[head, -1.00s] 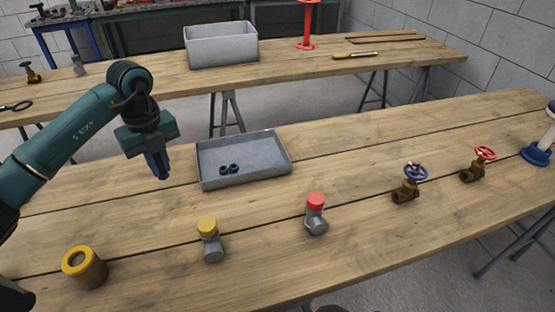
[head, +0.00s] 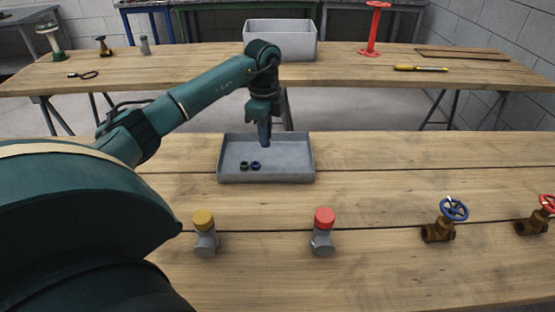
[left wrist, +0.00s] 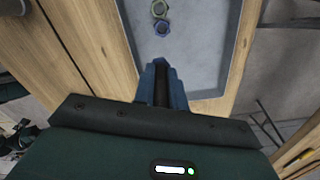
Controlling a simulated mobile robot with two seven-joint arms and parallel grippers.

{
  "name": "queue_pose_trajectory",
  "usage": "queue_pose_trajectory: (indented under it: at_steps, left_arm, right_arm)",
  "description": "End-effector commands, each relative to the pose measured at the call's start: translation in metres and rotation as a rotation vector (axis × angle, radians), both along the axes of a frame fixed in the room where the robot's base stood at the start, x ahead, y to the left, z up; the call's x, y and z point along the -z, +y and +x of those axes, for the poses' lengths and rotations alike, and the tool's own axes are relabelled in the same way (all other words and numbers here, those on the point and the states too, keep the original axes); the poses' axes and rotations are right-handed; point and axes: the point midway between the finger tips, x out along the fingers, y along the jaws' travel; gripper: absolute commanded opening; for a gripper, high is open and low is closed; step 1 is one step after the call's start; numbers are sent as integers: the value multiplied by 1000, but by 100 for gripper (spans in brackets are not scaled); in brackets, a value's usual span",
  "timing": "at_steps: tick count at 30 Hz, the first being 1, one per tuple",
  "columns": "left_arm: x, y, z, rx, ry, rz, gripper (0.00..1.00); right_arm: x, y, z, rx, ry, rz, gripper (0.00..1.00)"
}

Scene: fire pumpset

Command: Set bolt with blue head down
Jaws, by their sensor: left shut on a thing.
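My right gripper is not in view.
A yellow-capped fitting (head: 204,232) and a red-capped fitting (head: 323,231) stand in front of the tray. A blue-wheeled valve (head: 442,222) and a red-wheeled valve (head: 537,216) stand to the right. Bare tabletop lies right of the tray. A grey bin (head: 282,42) is on the back table.

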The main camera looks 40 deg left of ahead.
Motion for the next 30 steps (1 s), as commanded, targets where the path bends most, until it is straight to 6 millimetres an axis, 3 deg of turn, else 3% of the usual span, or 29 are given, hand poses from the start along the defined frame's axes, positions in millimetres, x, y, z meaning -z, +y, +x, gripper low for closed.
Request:
queue_pose_trajectory:
  at_steps: [6, 11, 18, 30]
  left_arm:
    - [40, 0, -1, 0, 3, -1, 0]
    - [51, 0, 0, 2, 2, -2, 0]
    - [83, -1, -1, 2, 3, -1, 0]
    - [90, -1, 0, 3, 1, 0, 0]
  right_arm:
    - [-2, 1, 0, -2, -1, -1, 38]
    - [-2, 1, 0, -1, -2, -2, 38]
    - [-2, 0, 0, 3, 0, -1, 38]
    - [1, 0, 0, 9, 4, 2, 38]
